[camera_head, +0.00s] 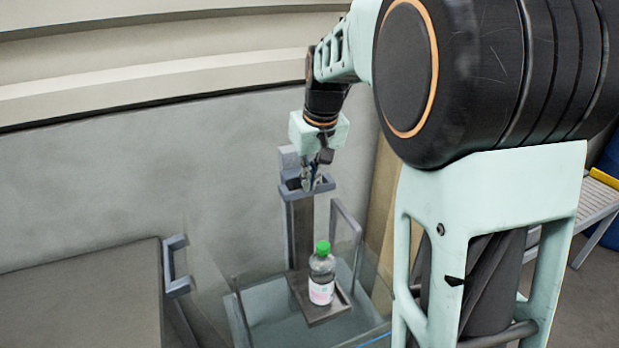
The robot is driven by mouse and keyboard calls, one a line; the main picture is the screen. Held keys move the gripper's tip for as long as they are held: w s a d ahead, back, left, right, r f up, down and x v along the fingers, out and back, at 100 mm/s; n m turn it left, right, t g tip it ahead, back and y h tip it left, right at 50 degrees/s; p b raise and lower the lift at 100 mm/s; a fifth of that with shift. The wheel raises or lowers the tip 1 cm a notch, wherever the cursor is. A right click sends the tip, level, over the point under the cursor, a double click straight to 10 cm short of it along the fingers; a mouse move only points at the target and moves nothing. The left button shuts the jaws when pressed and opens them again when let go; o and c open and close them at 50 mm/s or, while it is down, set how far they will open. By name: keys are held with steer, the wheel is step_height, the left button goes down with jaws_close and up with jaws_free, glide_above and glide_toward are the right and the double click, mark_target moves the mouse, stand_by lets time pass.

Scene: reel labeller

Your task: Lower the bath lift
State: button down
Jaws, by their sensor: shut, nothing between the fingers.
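The bath lift (301,235) is a dark grey upright column with a small platform at its foot. A clear bottle with a green cap and a pink-and-white label (321,277) stands upright on the platform. The platform sits at the glass-walled bath (262,312); I cannot tell how deep it is in it. My gripper (310,187) is shut and points down at the frame on top of the lift column. It overlaps that frame in the picture; whether it touches it is unclear. The lift's control is not clearly visible behind the fingers.
A grey cabinet with a handle (176,266) stands at the left. A grey bar handle (346,235) rises right of the column. A grey wall lies behind. My arm covers much of the right side. A slatted bench (597,200) shows at the far right.

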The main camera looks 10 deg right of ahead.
step_height(320, 180, down, 26)
steer(key=b, duration=1.5)
steer(key=shift+r+b, duration=0.2)
steer(key=shift+b, duration=0.2)
